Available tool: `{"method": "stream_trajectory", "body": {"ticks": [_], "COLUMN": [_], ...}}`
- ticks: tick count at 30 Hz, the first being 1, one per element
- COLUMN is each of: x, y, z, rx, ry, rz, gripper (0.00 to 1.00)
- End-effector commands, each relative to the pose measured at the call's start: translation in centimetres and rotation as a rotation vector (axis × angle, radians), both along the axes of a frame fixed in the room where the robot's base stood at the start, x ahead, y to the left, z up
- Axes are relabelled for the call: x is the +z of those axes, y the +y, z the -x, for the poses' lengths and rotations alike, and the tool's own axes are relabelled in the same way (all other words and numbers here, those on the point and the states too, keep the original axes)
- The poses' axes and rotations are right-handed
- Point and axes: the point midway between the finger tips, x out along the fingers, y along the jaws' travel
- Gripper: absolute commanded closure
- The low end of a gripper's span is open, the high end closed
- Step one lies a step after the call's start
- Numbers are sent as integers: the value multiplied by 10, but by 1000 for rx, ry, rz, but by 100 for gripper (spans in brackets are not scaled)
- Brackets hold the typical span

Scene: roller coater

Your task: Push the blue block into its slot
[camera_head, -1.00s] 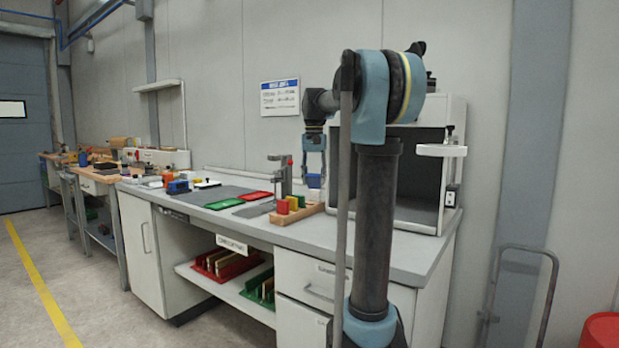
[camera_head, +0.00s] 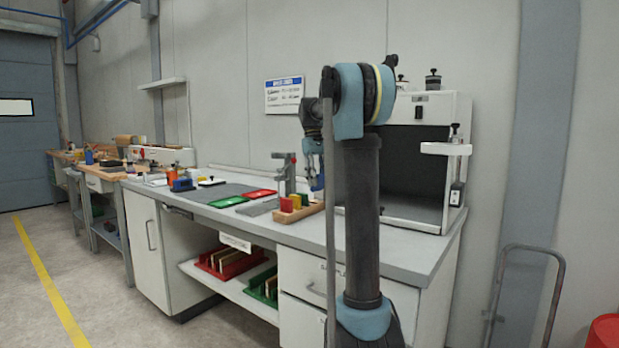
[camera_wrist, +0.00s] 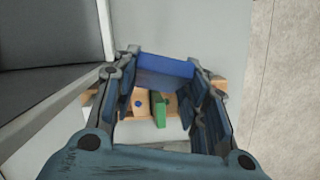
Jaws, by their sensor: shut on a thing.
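The blue block (camera_wrist: 166,66) is held between the two fingers of my gripper (camera_wrist: 165,75), which shows in the wrist view. In the head view, my gripper (camera_head: 316,178) is at the right end of the wooden slotted holder (camera_head: 292,215), partly hidden by my own arm. In the wrist view, the holder (camera_wrist: 173,101) lies beyond the block. A slot marked with a blue dot (camera_wrist: 138,103) shows next to the green block (camera_wrist: 159,110). Red (camera_head: 286,205) and yellow (camera_head: 295,200) blocks stand in the holder. I cannot tell whether the blue block touches the holder.
An open-fronted white cabinet (camera_head: 447,110) stands right of the holder. A clamp-like stand (camera_head: 284,175) rises behind it. Red and green bins sit on the shelf below.

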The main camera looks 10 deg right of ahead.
Motion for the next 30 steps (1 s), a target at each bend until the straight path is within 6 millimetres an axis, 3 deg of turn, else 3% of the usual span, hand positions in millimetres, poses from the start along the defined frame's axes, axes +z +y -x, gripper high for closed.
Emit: {"method": "stream_trajectory", "body": {"ticks": [14,24,30], "x": [-7,-4,-1], "y": [2,12,19], "z": [-41,-75,-88], "rx": [889,1564,1763], "ry": [153,138,101], "rz": [213,496,601], "gripper": [85,85,85]}}
